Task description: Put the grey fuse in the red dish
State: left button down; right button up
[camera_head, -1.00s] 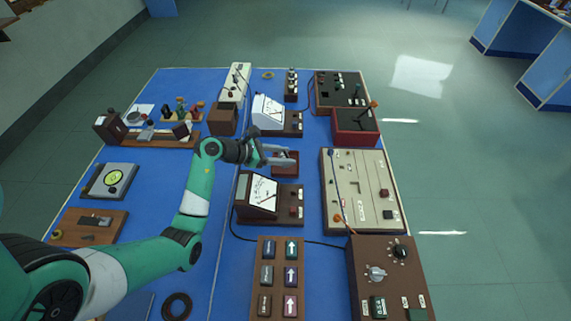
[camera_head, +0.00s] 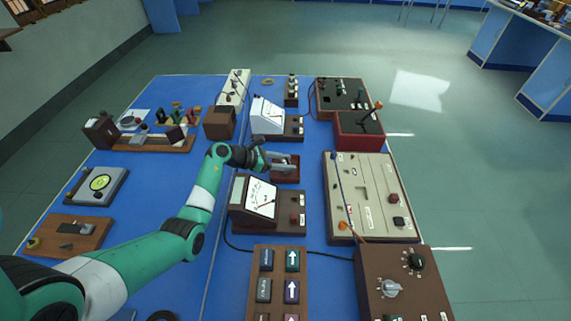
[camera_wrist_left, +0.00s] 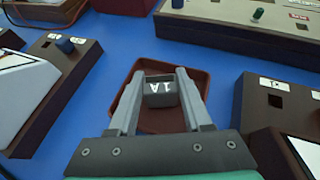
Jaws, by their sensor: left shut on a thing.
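My left gripper (camera_wrist_left: 161,94) is shut on the grey fuse (camera_wrist_left: 161,92), a small dark grey block with white "1A" lettering in the left wrist view. The fuse is between the fingertips, over the red dish (camera_wrist_left: 190,121), a shallow square brownish-red tray. I cannot tell whether the fuse touches the dish floor. In the head view my left gripper (camera_head: 281,162) reaches from the left over the red dish (camera_head: 289,177), and its fingers hide part of the dish. The fuse is too small to make out there. My right gripper is not in view.
The dish lies on the blue bench between two analog meters, one behind (camera_head: 268,113) and one in front (camera_head: 262,199). A beige panel (camera_head: 371,197) stands to the right. A button board (camera_head: 277,283) lies nearer. Blue bench surface shows around the dish.

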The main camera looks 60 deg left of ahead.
pick_arm(q)
jog(key=shift+f, duration=0.1)
jog(key=shift+c, duration=1.7)
grip_release()
jog(key=shift+r, duration=0.25)
jog(key=p+v, duration=0.4)
jog(key=v, duration=0.8)
jog(key=shift+p, duration=0.4)
jog(key=shift+f, duration=0.1)
